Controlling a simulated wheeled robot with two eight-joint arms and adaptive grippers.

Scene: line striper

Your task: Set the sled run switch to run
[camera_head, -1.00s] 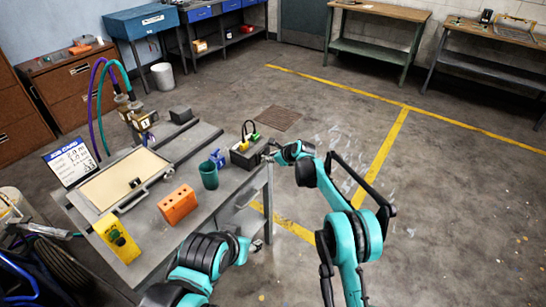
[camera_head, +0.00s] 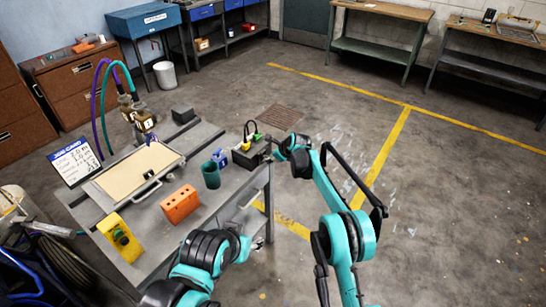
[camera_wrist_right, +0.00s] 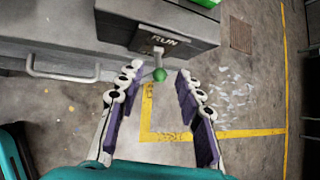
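The switch box (camera_head: 243,158) is a dark grey box at the far right corner of the workbench. In the right wrist view its dark face (camera_wrist_right: 170,38) carries the word RUN above a short grey lever with a green ball knob (camera_wrist_right: 159,75). The lever points down, away from the word. My right gripper (camera_wrist_right: 157,73) is open, with its purple-padded fingers on either side of the knob and a visible gap on both sides. In the head view the right wrist is just right of the box. My left arm shows at the bottom, but its gripper does not.
The workbench (camera_head: 228,186) also holds a green cup (camera_head: 210,174), a blue padlock-like item (camera_head: 219,158), an orange block (camera_head: 180,203) and a yellow control box (camera_head: 120,236). A drawer handle (camera_wrist_right: 62,70) sticks out left of the switch. The floor to the right is open.

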